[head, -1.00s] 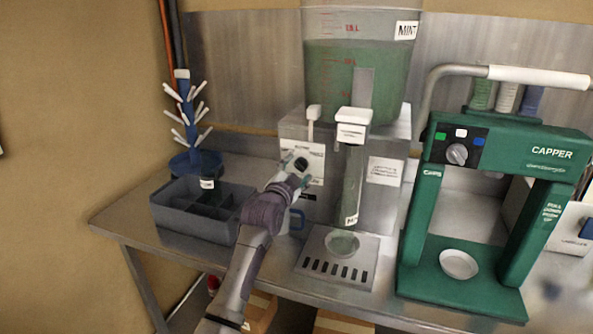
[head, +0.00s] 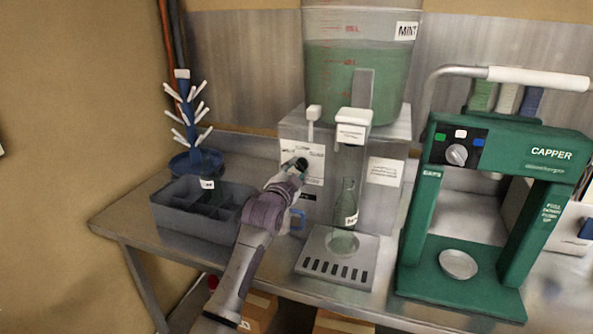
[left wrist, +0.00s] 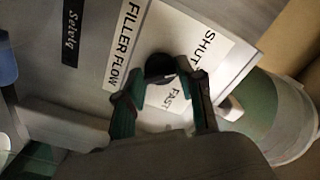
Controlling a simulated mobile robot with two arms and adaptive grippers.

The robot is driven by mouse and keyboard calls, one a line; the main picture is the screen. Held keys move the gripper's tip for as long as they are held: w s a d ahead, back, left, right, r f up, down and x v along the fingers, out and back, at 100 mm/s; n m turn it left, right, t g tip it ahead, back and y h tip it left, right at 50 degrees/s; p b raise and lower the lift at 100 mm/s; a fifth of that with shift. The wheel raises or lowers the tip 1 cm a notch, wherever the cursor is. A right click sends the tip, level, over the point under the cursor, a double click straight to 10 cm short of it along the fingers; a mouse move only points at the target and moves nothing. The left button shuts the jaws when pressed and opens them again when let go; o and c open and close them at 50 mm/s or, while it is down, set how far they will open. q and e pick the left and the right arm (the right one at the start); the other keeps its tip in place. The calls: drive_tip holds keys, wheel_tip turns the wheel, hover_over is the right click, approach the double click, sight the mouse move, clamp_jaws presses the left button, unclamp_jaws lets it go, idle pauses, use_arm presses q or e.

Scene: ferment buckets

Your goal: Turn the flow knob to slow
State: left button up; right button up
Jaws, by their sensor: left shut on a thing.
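The flow knob (left wrist: 160,66) is round and black, on a white plate (left wrist: 187,45) lettered FILLER FLOW, SHUT and FAST. A SLOW mark cannot be made out, and I cannot tell the knob's setting for certain. My left gripper (left wrist: 164,88) has its two green-and-dark fingers on either side of the knob, shut on it. In the head view, my left gripper (head: 297,167) is at the filler's front panel and partly covers the knob. My right gripper is not in view.
A green bottle (head: 346,203) stands under the filler spout (head: 353,118), right of my arm. The mint tank (head: 355,75) sits above. A green capper (head: 480,282) stands at right. A grey divided crate (head: 185,232) and blue bottle tree (head: 188,120) are at left.

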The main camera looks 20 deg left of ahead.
use_arm(q)
drive_tip(key=m+p, duration=0.1)
drive_tip(key=m, duration=0.2)
drive_tip(key=shift+r+m+p, duration=0.15)
drive_tip(key=shift+m+p, duration=1)
drive_tip(key=shift+m, duration=1.25)
drive_tip(key=o, duration=1.1)
drive_tip(key=shift+o, duration=0.2)
drive_tip(key=shift+s, duration=0.1)
drive_tip(key=s, duration=1.2)
drive_tip(key=shift+a, duration=0.25)
drive_tip(key=shift+w, duration=0.1)
